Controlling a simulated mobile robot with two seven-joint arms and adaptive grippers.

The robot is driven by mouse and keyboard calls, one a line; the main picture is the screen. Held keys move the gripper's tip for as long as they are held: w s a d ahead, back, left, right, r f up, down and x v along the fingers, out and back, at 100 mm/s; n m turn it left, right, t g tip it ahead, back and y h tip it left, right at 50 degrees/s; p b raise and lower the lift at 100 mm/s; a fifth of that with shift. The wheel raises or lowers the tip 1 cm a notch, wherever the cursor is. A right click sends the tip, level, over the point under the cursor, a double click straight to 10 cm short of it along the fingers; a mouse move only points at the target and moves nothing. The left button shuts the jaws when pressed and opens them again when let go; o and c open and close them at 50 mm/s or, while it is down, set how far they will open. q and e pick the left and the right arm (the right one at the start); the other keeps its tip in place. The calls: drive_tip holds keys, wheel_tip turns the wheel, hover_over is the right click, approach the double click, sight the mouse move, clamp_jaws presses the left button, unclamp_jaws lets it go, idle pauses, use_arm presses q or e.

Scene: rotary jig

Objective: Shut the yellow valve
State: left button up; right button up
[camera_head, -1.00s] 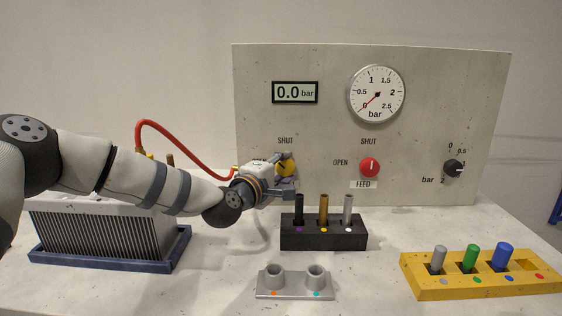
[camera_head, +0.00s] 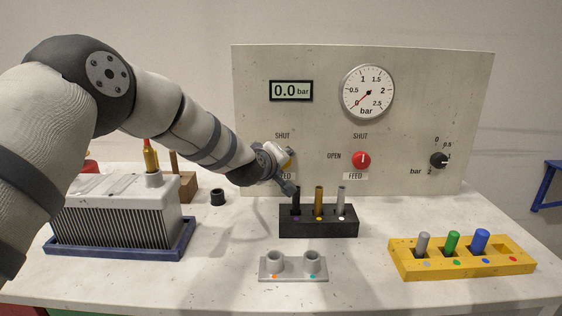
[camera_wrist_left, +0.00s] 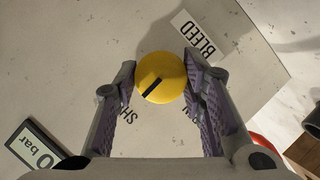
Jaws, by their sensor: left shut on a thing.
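The yellow valve (camera_wrist_left: 166,68) is a round knob with a black mark, fixed to the grey panel. In the wrist view its mark points to the lower left, roughly toward the SHUT label, which a finger partly covers. My left gripper (camera_wrist_left: 160,80) is shut on the knob, one finger on each side. In the head view only a sliver of the yellow valve (camera_head: 290,155) shows behind my left gripper (camera_head: 285,168). The OPEN label is mostly hidden. My right gripper is not in view.
The panel (camera_head: 420,90) also bears a dial gauge (camera_head: 368,92), a display reading 0.0 bar (camera_head: 291,91), a red FEED valve (camera_head: 361,160) and a black knob (camera_head: 438,160). A black rack (camera_head: 320,225) stands just below my gripper. A yellow rack (camera_head: 460,260) is at right.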

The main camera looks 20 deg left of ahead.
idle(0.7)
use_arm(q)
drive_tip(key=o, duration=1.1)
drive_tip(key=shift+o, duration=0.2)
drive_tip(key=shift+s, duration=0.1)
drive_tip(key=v, duration=1.1)
drive_tip(key=shift+s+r, duration=0.25)
drive_tip(key=shift+s, duration=0.1)
